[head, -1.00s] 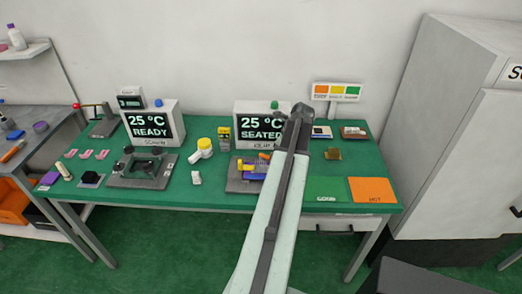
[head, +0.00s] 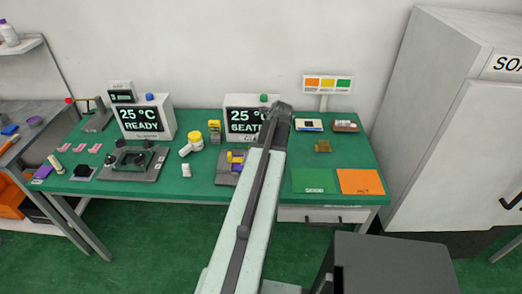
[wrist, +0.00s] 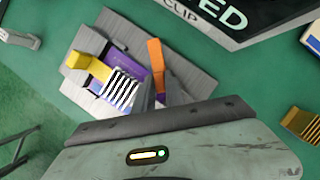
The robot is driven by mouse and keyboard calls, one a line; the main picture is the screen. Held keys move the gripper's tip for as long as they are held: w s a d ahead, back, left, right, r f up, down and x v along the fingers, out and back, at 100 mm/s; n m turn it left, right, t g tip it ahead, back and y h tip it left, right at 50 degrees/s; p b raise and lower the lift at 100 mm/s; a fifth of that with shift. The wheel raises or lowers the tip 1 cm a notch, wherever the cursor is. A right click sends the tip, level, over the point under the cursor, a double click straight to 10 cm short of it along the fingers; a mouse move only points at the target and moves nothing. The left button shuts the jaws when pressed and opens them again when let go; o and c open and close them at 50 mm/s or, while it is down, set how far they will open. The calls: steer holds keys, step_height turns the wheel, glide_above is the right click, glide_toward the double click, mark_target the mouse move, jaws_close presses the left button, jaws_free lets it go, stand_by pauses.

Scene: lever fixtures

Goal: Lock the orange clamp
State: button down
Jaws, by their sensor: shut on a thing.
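The orange clamp (wrist: 156,56) shows in the wrist view as an orange lever standing on a grey fixture plate (wrist: 191,78). My gripper (wrist: 160,88) is shut on the orange clamp, with its dark fingers on either side of the lever's lower part. Left of the lever, the fixture holds a purple block, a black-and-white striped piece (wrist: 120,90) and a yellow block (wrist: 84,60). In the head view my arm hides the clamp and my gripper; only the left part of the fixture (head: 225,180) shows.
A display (head: 240,118) reading SEATED stands behind the fixture, partly covered by my arm. A yellow-and-white object (head: 192,144) lies left of it. Green (head: 313,181) and orange (head: 360,182) pads lie at the right. A brass-coloured block (wrist: 301,123) is right of my gripper.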

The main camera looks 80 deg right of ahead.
steer(key=c, duration=1.4)
jaws_free()
steer(key=shift+w, duration=0.1)
steer(key=shift+r, duration=0.1)
steer(key=p+v, duration=0.7)
steer(key=shift+s+r, duration=0.25)
steer(key=shift+r, duration=0.05)
steer(key=shift+a, duration=0.1)
